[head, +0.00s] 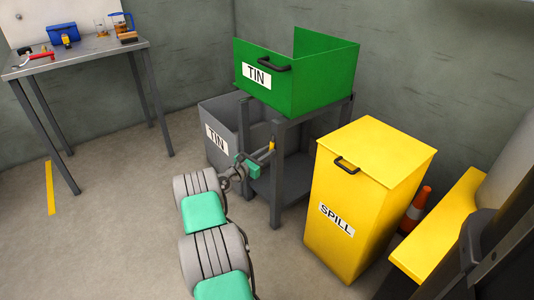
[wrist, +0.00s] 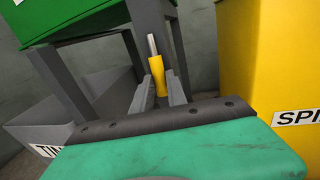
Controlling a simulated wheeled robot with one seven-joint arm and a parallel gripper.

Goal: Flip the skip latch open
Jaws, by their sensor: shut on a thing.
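The skip latch has a yellow grip (wrist: 157,74) with a bare metal rod above it in the wrist view. In the head view the yellow grip (head: 271,147) shows small at the front of the grey stand. My gripper (wrist: 162,92) is shut on the yellow grip, with one grey finger on each side; the fingers hide its lower part. In the head view my gripper (head: 262,156) reaches the stand from the lower left. The green skip (head: 310,80), labelled TIN, sits on top of the stand (head: 279,190).
A grey bin (head: 214,145) labelled TIN stands behind and left of the stand. A yellow SPILL bin (head: 365,190) stands close on the right, with an orange cone (head: 418,205) behind it. A workbench (head: 85,60) with tools is at the upper left. The left floor is clear.

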